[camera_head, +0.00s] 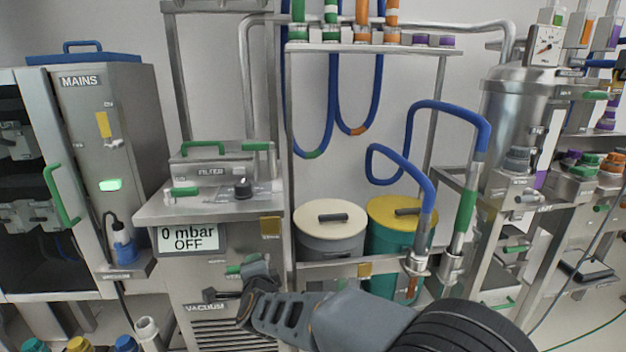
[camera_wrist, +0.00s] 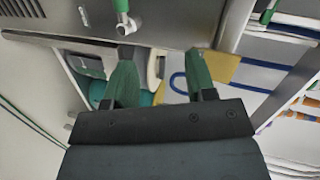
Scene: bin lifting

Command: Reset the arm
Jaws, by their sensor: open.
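My arm reaches in from the lower right in the camera_head view, and my gripper (camera_head: 238,282) is in front of the lower part of the vacuum unit (camera_head: 215,312). In the wrist view my gripper (camera_wrist: 163,78) has two green fingers standing apart, with nothing between them. A green-handled fitting (camera_wrist: 124,20) sits above the fingers in that view. In the camera_head view I cannot clearly tell the fingertips from the green-handled parts behind. I cannot tell whether the gripper touches the unit.
A grey bin with a cream lid (camera_head: 330,217) and a green bin with a yellow lid (camera_head: 402,216) stand on the rack behind my arm. The vacuum display (camera_head: 188,239) reads 0 mbar OFF. A MAINS cabinet (camera_head: 110,150) stands left.

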